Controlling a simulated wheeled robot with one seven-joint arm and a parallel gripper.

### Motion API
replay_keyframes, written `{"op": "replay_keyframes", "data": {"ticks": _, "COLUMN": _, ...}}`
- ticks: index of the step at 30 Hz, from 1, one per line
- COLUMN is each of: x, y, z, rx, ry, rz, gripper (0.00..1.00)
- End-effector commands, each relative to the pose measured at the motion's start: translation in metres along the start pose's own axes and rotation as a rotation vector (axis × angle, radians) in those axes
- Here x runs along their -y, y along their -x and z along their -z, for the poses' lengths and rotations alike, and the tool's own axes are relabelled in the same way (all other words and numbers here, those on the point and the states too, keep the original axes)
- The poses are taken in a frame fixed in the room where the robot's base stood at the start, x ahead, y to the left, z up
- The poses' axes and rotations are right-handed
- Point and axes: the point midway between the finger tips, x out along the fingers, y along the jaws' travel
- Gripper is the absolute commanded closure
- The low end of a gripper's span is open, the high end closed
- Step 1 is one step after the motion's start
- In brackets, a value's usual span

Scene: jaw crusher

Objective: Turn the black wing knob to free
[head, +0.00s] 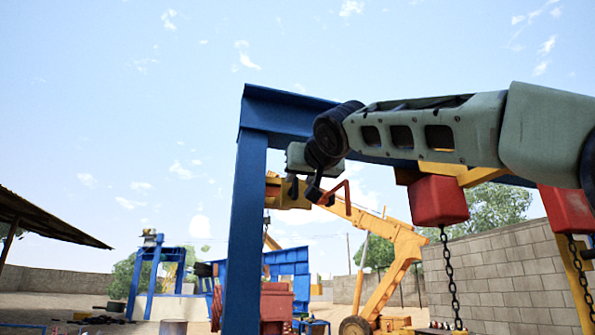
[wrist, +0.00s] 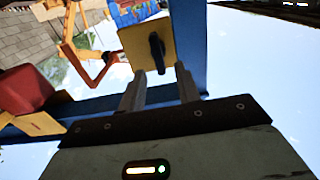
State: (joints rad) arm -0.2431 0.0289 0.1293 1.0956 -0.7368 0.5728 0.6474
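The black wing knob (wrist: 157,50) sits on the face of a yellow box (wrist: 134,40) in the wrist view, its wing nearly upright in the picture. My gripper (wrist: 160,71) is open, with one grey finger to each side of the knob's lower end. I cannot tell whether the fingertips reach around the knob or stop short of it; no grip on it shows. In the head view my gripper (head: 302,188) is in front of the yellow box (head: 273,193), beside the blue post. I cannot make out the knob there.
A red-orange bent handle (head: 341,196) sticks out right of the box; it also shows in the wrist view (wrist: 84,66). The blue frame's post (head: 245,230) stands close at the left. Red blocks (head: 438,201) with chains hang below the beam, under my arm.

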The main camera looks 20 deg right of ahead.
Motion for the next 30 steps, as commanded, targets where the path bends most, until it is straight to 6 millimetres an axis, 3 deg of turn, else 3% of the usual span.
{"op": "replay_keyframes", "data": {"ticks": 6, "x": 0.0, "y": -0.025, "z": 0.002, "rx": 0.0, "ry": 0.0, "rz": 0.0, "gripper": 0.67}}
{"op": "replay_keyframes", "data": {"ticks": 17, "x": 0.0, "y": -0.031, "z": 0.0, "rx": -0.001, "ry": 0.0, "rz": 0.0, "gripper": 0.67}}
{"op": "replay_keyframes", "data": {"ticks": 21, "x": 0.0, "y": -0.031, "z": 0.0, "rx": -0.001, "ry": 0.0, "rz": 0.001, "gripper": 1.0}}
{"op": "replay_keyframes", "data": {"ticks": 30, "x": 0.001, "y": -0.031, "z": 0.0, "rx": -0.001, "ry": 0.016, "rz": 0.0, "gripper": 1.0}}
